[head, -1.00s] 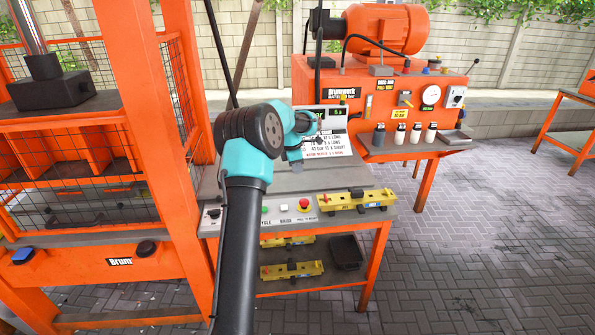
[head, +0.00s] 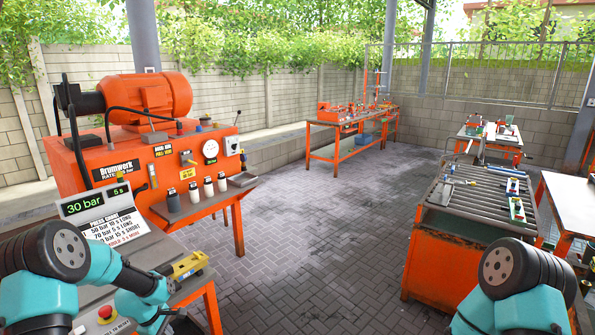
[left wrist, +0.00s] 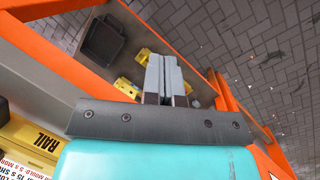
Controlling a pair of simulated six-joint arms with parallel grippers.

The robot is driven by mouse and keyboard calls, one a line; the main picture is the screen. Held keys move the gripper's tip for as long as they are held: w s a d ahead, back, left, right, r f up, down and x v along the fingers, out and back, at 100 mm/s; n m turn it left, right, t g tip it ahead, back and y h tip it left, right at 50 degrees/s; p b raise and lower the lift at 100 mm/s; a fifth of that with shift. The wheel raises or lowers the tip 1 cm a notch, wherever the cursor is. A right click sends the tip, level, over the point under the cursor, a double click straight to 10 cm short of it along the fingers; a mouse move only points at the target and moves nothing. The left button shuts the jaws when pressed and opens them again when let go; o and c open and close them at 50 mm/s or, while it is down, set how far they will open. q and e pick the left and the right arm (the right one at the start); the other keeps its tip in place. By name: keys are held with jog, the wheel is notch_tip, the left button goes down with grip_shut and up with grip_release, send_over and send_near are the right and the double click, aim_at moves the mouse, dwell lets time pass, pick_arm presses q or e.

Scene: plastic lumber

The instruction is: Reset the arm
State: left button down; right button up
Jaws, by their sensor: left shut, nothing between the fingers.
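My left arm (head: 70,275) comes in at the lower left of the head view, bent over the front of the control bench, its lower end cut off by the frame edge. In the left wrist view my left gripper (left wrist: 164,80) has its two grey fingers together with nothing between them. It points down past the bench edge toward the lower shelf. My right arm (head: 520,285) shows as a bent joint at the lower right of the head view; its gripper is out of the picture.
A yellow rail mould (head: 188,264) lies on the bench near my left arm; its label shows in the wrist view (left wrist: 38,142). A black bin (left wrist: 103,40) sits on the lower shelf. An orange pump unit (head: 150,160) stands behind. A roller table (head: 465,200) stands right. Paved floor (head: 320,230) between is clear.

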pick_arm(q)
jog(key=s+d+f+m+h, duration=0.1)
jog(key=s+d+f+m, duration=0.35)
jog(key=d, duration=0.25)
jog(key=s+d+f+m, duration=0.3)
jog(key=s+d+f, duration=0.15)
jog(key=d, duration=0.35)
jog(key=s+d+m+g, duration=0.1)
jog(key=s+d+m, duration=0.7)
jog(key=s, duration=0.5)
jog(key=shift+d+f, duration=0.3)
jog(key=shift+f, duration=0.1)
jog(key=shift+s, duration=0.1)
